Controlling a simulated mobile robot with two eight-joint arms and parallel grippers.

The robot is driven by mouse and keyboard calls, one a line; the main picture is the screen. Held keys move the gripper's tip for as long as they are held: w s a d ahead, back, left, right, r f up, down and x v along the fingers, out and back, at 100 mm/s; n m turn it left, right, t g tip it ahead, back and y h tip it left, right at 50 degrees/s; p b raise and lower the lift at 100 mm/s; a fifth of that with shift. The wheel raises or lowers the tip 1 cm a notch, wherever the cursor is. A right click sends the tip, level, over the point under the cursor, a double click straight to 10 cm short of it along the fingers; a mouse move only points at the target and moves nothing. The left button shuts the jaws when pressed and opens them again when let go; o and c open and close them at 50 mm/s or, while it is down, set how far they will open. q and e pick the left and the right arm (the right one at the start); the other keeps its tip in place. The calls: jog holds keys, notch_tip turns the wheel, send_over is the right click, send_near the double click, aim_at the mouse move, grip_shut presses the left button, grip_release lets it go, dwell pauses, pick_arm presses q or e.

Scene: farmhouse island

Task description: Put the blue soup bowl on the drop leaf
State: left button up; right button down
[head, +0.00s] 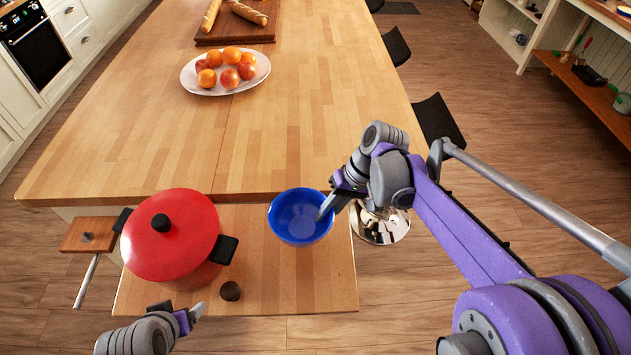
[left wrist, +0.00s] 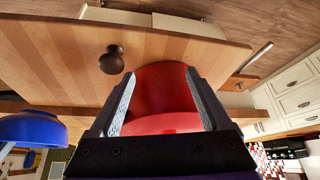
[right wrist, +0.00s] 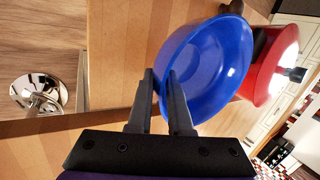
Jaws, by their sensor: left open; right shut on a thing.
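The blue soup bowl (head: 297,222) is at the back edge of the drop leaf (head: 290,285), the lower wooden panel at the near end of the island. My right gripper (head: 326,208) is shut on the bowl's right rim; the right wrist view shows its fingers (right wrist: 163,95) on either side of the bowl's wall (right wrist: 210,65). The bowl looks upright; whether its base touches the leaf is hard to tell. My left gripper (head: 192,318) is open and empty near the leaf's front edge. In the left wrist view its fingers (left wrist: 160,100) stand apart, with the red pot beyond.
A red lidded pot (head: 165,240) stands on the leaf, left of the bowl. A small dark knob-like object (head: 230,291) lies in front. A fruit platter (head: 226,72) and a bread board (head: 236,28) sit far back on the island (head: 300,130). The leaf's right front is clear.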

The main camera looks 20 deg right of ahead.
jog(key=shift+w+r, duration=0.15)
jog(key=shift+r, duration=0.05)
jog(key=shift+s+r, duration=0.1)
jog(key=shift+s, duration=0.2)
pick_arm(q)
jog(key=shift+f, duration=0.1)
pick_arm(e)
jog(key=shift+w+f, duration=0.1)
jog(key=shift+f, duration=0.25)
pick_arm(q)
notch_tip(320, 180, down, 6)
jog(key=s+b, duration=0.2)
jog(key=b, duration=0.2)
jog(key=shift+f+b, duration=0.15)
jog(key=shift+b, duration=0.2)
pick_arm(e)
jog(key=shift+f, duration=3.6)
pick_arm(q)
jog(key=shift+s+f+g, duration=0.15)
jog(key=shift+f+g, duration=0.15)
pick_arm(e)
jog(key=shift+f, duration=0.4)
jog(key=shift+c, duration=1)
grip_release()
